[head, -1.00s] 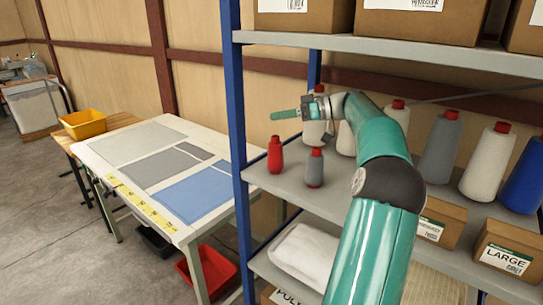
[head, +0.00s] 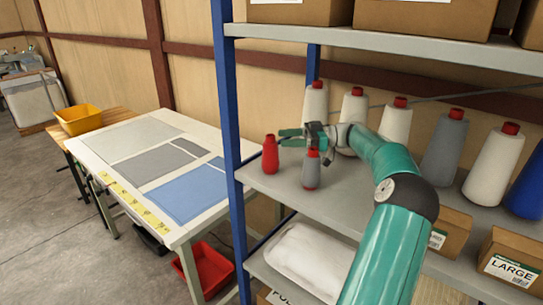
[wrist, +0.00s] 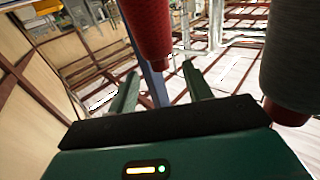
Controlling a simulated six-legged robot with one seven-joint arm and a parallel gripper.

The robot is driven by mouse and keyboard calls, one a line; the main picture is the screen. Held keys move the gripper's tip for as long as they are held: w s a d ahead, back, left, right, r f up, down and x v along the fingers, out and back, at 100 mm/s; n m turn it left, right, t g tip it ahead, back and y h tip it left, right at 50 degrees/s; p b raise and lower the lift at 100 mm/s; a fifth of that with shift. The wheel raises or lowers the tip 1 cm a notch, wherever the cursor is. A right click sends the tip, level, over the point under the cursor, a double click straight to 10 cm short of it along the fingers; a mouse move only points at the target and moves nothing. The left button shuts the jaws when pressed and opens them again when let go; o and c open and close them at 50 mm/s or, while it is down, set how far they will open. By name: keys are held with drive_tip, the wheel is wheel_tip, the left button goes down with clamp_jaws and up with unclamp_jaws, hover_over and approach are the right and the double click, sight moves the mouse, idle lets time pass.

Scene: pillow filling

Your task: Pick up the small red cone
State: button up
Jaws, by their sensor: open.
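The small red cone (head: 270,155) stands upright near the left end of the middle shelf, beside the blue post. In the wrist view the red cone (wrist: 148,25) appears upside down, its tip just above the space between the fingers. My gripper (head: 284,137) is open and empty, fingers pointing left at about the height of the cone's top. In the wrist view my gripper (wrist: 163,82) shows both fingers apart. I cannot tell whether a finger touches the cone. A small grey cone with a red tip (head: 311,172) stands just right of it, close to the gripper.
Several large white and grey cones (head: 355,112) stand in a row behind. The blue post (head: 229,120) is close on the left. The upper shelf (head: 400,48) with boxes is overhead. A work table (head: 130,165) stands at left.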

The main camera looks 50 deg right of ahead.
sight(270, 136)
drive_tip(key=x, duration=0.5)
drive_tip(key=shift+w+a+r, duration=0.15)
drive_tip(key=shift+w+a, duration=0.1)
drive_tip(key=shift+a, duration=0.05)
clamp_jaws()
